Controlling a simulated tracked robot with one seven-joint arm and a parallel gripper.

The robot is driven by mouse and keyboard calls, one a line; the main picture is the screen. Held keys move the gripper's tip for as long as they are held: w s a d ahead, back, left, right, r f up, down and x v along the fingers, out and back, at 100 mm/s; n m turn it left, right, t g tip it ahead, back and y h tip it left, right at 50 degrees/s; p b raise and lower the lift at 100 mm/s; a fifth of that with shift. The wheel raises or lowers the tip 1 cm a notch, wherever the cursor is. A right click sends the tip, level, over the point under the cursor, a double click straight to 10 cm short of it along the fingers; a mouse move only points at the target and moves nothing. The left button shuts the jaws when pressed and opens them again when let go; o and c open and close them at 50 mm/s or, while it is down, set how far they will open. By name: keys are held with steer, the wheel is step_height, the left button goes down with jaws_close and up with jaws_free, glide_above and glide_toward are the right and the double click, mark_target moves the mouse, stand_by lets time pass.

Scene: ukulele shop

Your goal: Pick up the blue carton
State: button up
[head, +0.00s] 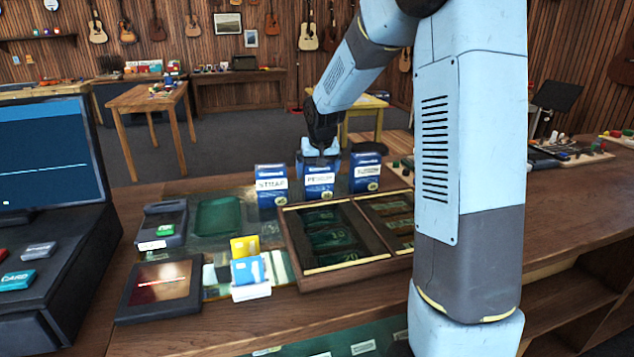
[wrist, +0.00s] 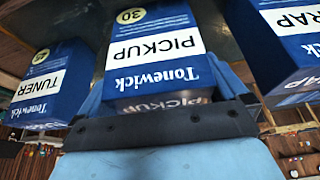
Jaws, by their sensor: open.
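Three blue cartons with white label bands stand in a row at the back of the counter. The middle carton, labelled PICKUP (head: 319,191), also fills the middle of the wrist view (wrist: 160,72). The STRAP carton (head: 271,198) is on its left in the head view and the TUNER carton (head: 366,184) on its right. My gripper (head: 320,150) is at the top of the PICKUP carton, pointing down. In the wrist view its open fingers lie on either side of that carton; whether they touch it I cannot tell.
A wooden display case (head: 345,268) lies in front of the cartons. A card reader (head: 162,226), a card holder (head: 251,291) and a dark framed panel (head: 160,290) stand to the left. The neighbouring cartons leave narrow gaps beside my gripper.

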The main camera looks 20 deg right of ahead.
steer(key=shift+c, duration=0.5)
steer(key=c, duration=0.7)
steer(key=shift+o, duration=0.2)
